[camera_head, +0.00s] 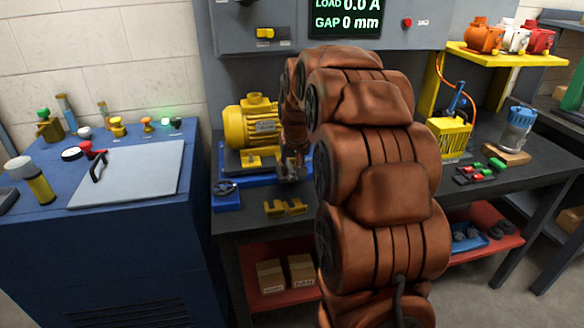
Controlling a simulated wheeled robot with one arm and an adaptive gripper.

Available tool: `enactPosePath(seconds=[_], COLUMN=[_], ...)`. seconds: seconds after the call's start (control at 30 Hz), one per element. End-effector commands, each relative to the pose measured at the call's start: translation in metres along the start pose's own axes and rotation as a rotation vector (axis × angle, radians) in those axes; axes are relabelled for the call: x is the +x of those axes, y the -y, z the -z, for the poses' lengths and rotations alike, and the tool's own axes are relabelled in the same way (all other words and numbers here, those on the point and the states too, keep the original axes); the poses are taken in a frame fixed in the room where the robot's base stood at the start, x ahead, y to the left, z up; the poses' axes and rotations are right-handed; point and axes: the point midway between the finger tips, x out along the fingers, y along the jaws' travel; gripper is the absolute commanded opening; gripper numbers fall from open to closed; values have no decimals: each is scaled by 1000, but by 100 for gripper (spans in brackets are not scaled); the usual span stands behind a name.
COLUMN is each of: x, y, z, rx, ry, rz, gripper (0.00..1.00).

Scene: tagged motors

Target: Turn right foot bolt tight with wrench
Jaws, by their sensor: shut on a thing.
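A yellow motor (252,124) sits on a blue base (243,178) on the dark bench, left of my arm. A yellow foot (252,161) shows at its near side. My gripper (290,173) is low at the motor's right end, close to the base. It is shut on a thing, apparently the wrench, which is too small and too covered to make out. The right foot bolt is hidden behind my gripper and arm. I cannot tell whether the tool touches the bolt.
Yellow brackets (285,207) and a small blue block (226,196) lie at the bench's front edge. A panel screen (345,17) reads load 0.0 A, gap 0 mm. A blue cabinet (110,235) stands left.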

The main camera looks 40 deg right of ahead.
Motion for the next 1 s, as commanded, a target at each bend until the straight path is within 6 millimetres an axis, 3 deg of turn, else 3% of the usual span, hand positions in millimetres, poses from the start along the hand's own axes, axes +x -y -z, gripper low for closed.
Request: enactPosePath(seconds=[1.0], x=[-13], y=[0], z=[5], rx=[0], ry=[-1], rz=[0], gripper=[0])
